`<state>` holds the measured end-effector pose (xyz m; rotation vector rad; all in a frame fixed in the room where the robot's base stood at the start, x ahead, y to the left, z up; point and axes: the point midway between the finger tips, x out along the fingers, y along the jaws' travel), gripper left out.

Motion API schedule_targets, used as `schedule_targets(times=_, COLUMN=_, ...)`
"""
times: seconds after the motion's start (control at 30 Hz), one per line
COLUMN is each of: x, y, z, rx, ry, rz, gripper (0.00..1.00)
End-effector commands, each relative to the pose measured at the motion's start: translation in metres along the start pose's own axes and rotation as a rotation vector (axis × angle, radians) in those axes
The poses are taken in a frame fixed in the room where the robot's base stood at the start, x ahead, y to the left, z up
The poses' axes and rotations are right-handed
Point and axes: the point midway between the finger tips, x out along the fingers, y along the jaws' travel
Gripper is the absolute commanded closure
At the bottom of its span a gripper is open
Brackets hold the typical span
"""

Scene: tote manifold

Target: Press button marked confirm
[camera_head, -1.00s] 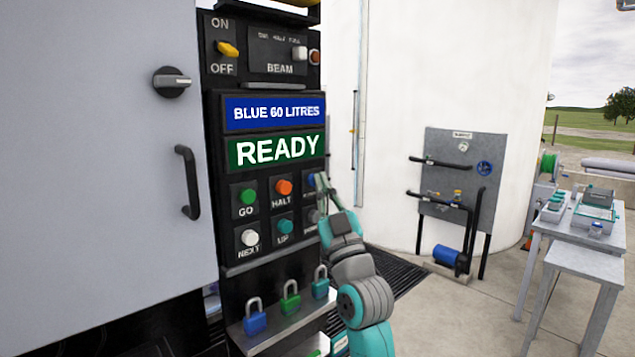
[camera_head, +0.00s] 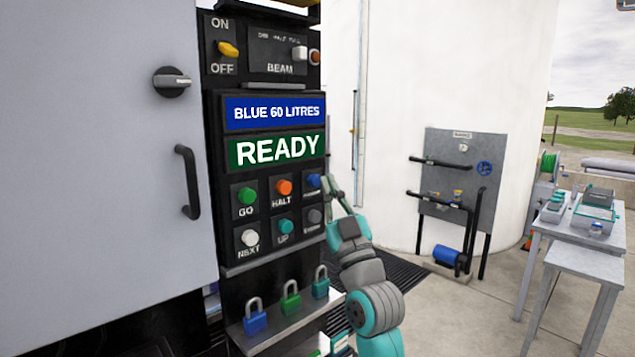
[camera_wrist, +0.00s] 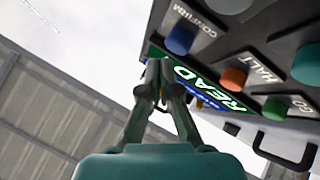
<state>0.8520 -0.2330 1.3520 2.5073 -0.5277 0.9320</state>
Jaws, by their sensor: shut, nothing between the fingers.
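The confirm button (camera_head: 313,181) is a blue round knob at the right end of the upper button row on the black panel. In the wrist view the blue button (camera_wrist: 180,40) has the label CONFIRM beside it. My gripper (camera_head: 330,181) is just right of that button, with a visible gap from the panel face. Its fingers (camera_wrist: 158,68) are shut and empty in the wrist view, with the fingertips beside the panel edge and apart from the button. The display (camera_head: 277,150) reads READY, under a blue screen (camera_head: 276,113) reading BLUE 60 LITRES.
The orange HALT button (camera_head: 284,187), green GO button (camera_head: 247,196), white NEXT button (camera_head: 249,238) and teal UP button (camera_head: 285,226) are close by. A grey button (camera_head: 314,216) sits below confirm. Padlocks stand on a ledge (camera_head: 265,337) below. Open space lies right of the panel.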

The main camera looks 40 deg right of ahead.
Motion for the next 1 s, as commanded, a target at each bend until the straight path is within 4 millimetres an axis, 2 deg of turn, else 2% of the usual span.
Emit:
schedule_targets(times=0.6, x=-0.032, y=0.024, z=-0.024, rx=0.0, ry=0.0, rz=0.0, gripper=1.0)
schedule_targets(times=1.0, x=-0.035, y=0.025, z=-0.025, rx=0.0, ry=0.0, rz=0.0, gripper=1.0)
